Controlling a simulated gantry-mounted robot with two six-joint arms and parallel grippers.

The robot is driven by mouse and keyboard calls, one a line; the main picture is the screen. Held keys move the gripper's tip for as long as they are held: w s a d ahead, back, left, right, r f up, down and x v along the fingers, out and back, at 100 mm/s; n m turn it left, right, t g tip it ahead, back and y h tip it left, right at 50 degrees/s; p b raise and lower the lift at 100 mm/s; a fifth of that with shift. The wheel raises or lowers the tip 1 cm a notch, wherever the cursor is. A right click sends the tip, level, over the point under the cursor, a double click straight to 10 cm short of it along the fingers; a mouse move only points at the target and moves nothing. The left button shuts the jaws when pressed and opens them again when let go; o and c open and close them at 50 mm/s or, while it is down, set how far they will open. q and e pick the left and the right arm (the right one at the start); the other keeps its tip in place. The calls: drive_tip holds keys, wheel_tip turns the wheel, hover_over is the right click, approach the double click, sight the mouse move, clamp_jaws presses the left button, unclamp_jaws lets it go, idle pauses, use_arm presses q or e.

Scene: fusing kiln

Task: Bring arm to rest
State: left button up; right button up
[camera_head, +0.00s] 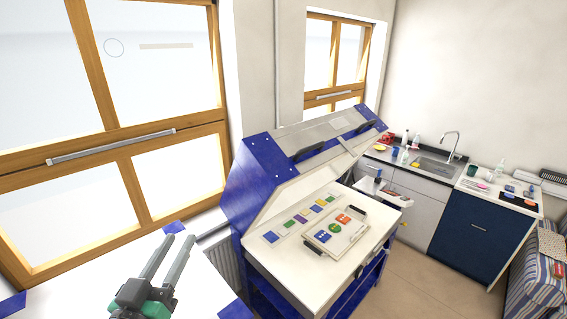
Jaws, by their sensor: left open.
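My left gripper (172,258) shows at the lower left, with two grey parallel fingers on a dark and green body. Its fingers are apart, with nothing between them, and they point up and away over a white surface. It is to the left of the fusing kiln (240,195) and looks clear of it. The kiln is blue and white, with its lid (318,145) raised. My right gripper is not in the view.
A board (320,243) with coloured pieces lies on the kiln's white bed, beside a row of coloured tiles (298,218). A counter with a sink (437,165) and a dark blue cabinet (472,237) stand at the right. Floor (415,278) is clear before them.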

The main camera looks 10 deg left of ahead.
use_arm(q)
drive_tip(key=s+d+r+m+t+h, duration=0.1)
drive_tip(key=s+d+r+t, duration=0.1)
drive_tip(key=r, duration=0.6)
drive_tip(key=s+d+r+t+h, duration=0.1)
drive_tip(key=s+d+r+t, duration=0.15)
drive_tip(key=r, duration=0.45)
drive_tip(key=s+d+r+m+t, duration=0.1)
drive_tip(key=s+r+t, duration=0.3)
drive_tip(key=s+r, duration=0.5)
wheel_tip(320, 180, up, 3)
drive_tip(key=shift+s+r, duration=0.2)
drive_tip(key=shift+s, duration=0.2)
drive_tip(key=shift+d+f, duration=0.1)
drive_tip(key=shift+f, duration=0.05)
wheel_tip(320, 180, down, 23)
drive_tip(key=b, duration=2.3)
